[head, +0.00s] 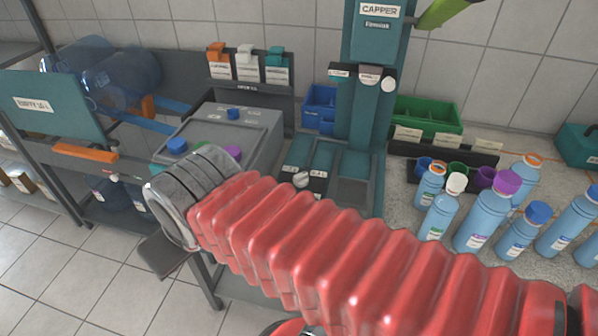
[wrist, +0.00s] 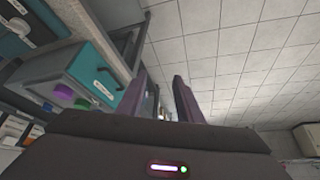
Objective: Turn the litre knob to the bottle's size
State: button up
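A pale round knob (head: 300,180) sits on a dark panel with a white label at the foot of the teal capper (head: 376,60). Its scale is too small to read. A pale knob (wrist: 19,26) also shows at the upper left of the wrist view. Several blue bottles (head: 475,227) of differing heights, with coloured caps, stand on the counter at right. No bottle is visible on the capper's base. My gripper (wrist: 162,82) is open and empty, its two dark fingers apart and away from the knob. The red-sleeved arm crosses the head view, left of the knob at its end.
A grey box (head: 236,130) with blue, green and purple buttons stands left of the capper. A green bin (head: 428,118) and a blue bin (head: 318,108) are behind. Large clear jugs (head: 115,75) lie on the left rack. Tiled floor (head: 90,285) is open at lower left.

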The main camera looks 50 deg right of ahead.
jog(key=shift+o, duration=1.4)
jog(key=shift+w+d+r, duration=0.15)
jog(key=shift+w+d, duration=0.1)
jog(key=shift+o, duration=1.3)
jog(key=w+d+r+m+g+h, duration=0.1)
jog(key=w+d+r+m, duration=0.1)
jog(key=w+d+m, duration=0.4)
jog(key=shift+d+r+m+g, duration=0.2)
jog(key=shift+d+m+g, duration=0.2)
jog(key=shift+d, duration=0.8)
jog(key=m+g+y, duration=0.1)
jog(key=m+g, duration=0.3)
jog(key=m, duration=1.2)
send_over(300, 174)
notch_tip(300, 174, down, 6)
jog(key=shift+s+f, duration=0.1)
jog(key=shift+f, duration=0.1)
notch_tip(300, 174, down, 14)
jog(key=shift+r, duration=0.15)
jog(key=shift+c, duration=0.7)
